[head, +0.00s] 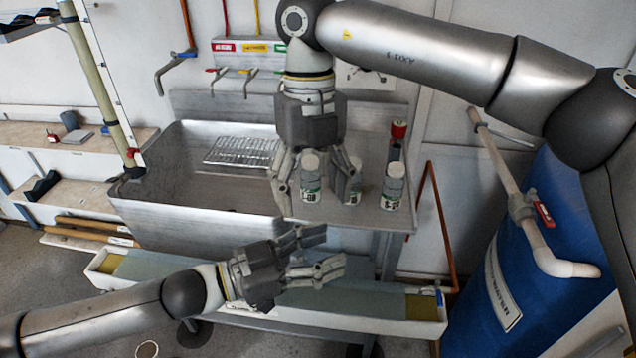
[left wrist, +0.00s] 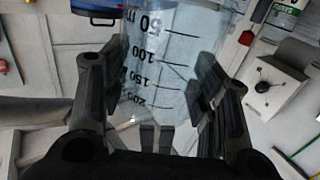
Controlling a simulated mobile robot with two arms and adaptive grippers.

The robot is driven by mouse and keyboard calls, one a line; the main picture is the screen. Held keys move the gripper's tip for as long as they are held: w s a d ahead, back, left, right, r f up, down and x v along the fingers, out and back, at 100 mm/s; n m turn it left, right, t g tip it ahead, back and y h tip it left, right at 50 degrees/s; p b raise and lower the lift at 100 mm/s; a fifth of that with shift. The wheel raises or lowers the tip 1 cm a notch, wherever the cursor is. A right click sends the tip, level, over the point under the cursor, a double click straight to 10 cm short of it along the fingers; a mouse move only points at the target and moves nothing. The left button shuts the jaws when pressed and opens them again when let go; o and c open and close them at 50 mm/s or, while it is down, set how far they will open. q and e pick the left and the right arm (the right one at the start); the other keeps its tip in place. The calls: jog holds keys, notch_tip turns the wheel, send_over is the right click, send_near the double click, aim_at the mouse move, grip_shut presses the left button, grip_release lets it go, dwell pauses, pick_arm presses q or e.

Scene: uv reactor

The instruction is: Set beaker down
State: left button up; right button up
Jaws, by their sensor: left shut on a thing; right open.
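The clear glass beaker (left wrist: 165,60) with black volume marks fills the middle of the left wrist view, between the fingers of my left gripper (left wrist: 155,100). In the head view my left gripper (head: 318,256) is low, in front of the sink bench and above the long trough. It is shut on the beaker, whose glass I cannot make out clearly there. My right gripper (head: 315,180) is open above the bench, pointing down, with a white-and-green bottle (head: 310,180) between its fingers. I cannot tell whether they touch it.
A steel sink (head: 150,195) with a wire rack (head: 241,151) is at left. Another bottle (head: 393,187) stands on the bench at right, and one is partly hidden behind my right finger. A blue barrel (head: 530,270) with a pipe stands at right. A long trough (head: 400,318) runs below.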

send_near(322, 247)
jog(key=shift+h, duration=0.3)
jog(key=s+f, duration=0.1)
jog(key=f, duration=0.1)
jog(key=s+f, duration=0.3)
jog(key=f, duration=0.1)
jog(key=shift+s+d, duration=0.15)
jog(key=shift+s, duration=0.2)
jog(key=c, duration=0.7)
pick_arm(q)
jog(key=o, duration=1.1)
pick_arm(e)
jog(key=shift+c, duration=0.5)
